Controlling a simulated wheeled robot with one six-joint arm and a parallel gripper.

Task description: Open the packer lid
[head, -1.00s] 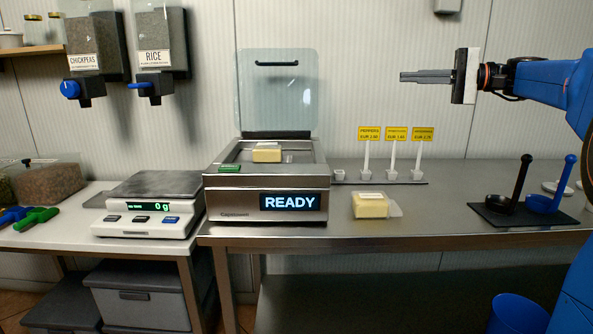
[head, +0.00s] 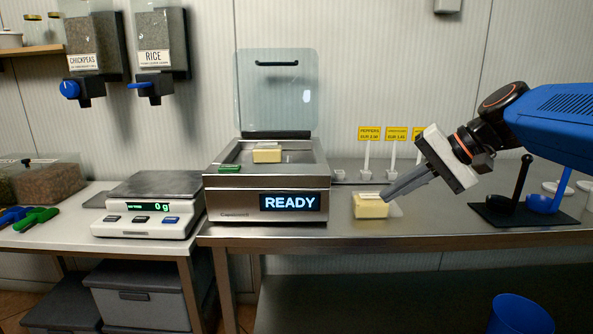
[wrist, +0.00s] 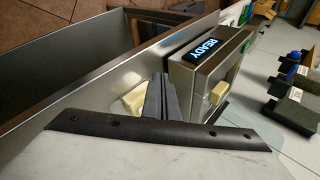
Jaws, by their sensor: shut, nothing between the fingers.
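The packer (head: 232,206) is a steel box on the steel counter, with a display reading READY. Its clear lid (head: 276,95) stands upright at the back, raised, with a black handle near its top edge. A yellow block (head: 267,155) with a pale label lies inside the packer; it also shows in the wrist view (wrist: 218,92). A second yellow block (head: 370,208) lies on the counter right of the packer. My gripper (head: 386,194) is shut and empty, tilted down-left, its tips by this second block; contact cannot be told. The wrist view does not show the lid clearly.
A scale (head: 147,208) reading 0 g stands left of the packer. Chickpeas and rice dispensers (head: 154,55) hang above it. Price signs (head: 369,134) stand behind the counter block. A black mat (head: 490,216) with a black and a blue scoop lies at the right.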

